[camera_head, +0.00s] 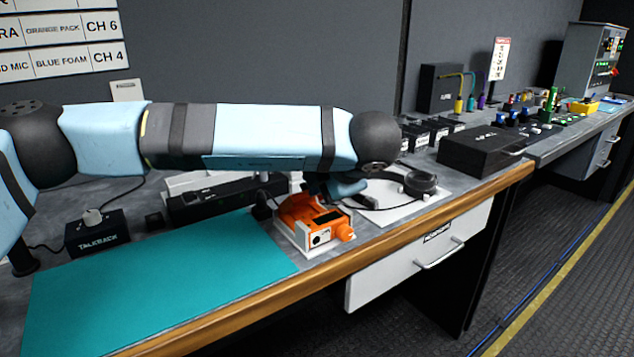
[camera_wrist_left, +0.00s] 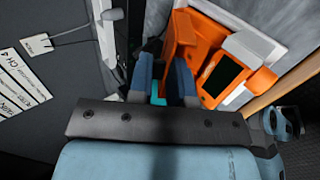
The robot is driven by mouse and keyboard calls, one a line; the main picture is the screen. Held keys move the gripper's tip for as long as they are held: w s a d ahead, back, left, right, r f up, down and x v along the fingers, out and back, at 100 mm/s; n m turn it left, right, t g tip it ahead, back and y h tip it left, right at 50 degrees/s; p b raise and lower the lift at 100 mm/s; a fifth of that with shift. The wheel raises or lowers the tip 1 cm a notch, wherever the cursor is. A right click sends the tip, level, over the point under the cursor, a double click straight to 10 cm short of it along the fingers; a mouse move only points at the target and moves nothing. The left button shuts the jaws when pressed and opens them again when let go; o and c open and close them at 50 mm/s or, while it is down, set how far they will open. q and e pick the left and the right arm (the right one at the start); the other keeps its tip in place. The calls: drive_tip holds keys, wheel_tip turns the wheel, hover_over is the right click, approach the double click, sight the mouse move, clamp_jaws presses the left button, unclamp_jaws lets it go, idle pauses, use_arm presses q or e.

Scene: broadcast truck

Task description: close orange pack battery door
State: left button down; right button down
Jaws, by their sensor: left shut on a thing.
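The orange pack (camera_head: 312,222) sits in a white cradle (camera_head: 303,243) on the bench, right of the teal mat. It also shows in the left wrist view (camera_wrist_left: 218,75), with its dark screen and an orange flap, seemingly the battery door (camera_wrist_left: 183,32), standing up at its left side. My left gripper (camera_head: 338,186) is over the back of the pack, partly hidden by my arm. In the wrist view its two blue fingers (camera_wrist_left: 168,72) are at the flap, shut on it with a gap between them. The exact contact and the door's hinge are hidden. My right gripper is not seen.
The teal mat (camera_head: 160,285) lies left of the pack. A talkback box (camera_head: 95,233) stands at the left and a dark unit (camera_head: 215,198) behind the mat. Headphones (camera_head: 420,183) lie right of the pack on a white sheet. A black case (camera_head: 482,150) stands further right.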

use_arm(q)
drive_tip(key=c, duration=1.1)
unclamp_jaws()
drive_tip(key=p+v, duration=0.3)
drive_tip(key=v, duration=1)
drive_tip(key=shift+s+r, duration=0.2)
drive_tip(key=shift+r, duration=0.1)
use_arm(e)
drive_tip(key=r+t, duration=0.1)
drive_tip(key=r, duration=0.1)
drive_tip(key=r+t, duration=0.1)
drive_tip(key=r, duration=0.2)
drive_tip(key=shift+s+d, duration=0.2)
use_arm(q)
drive_tip(key=shift+d, duration=0.1)
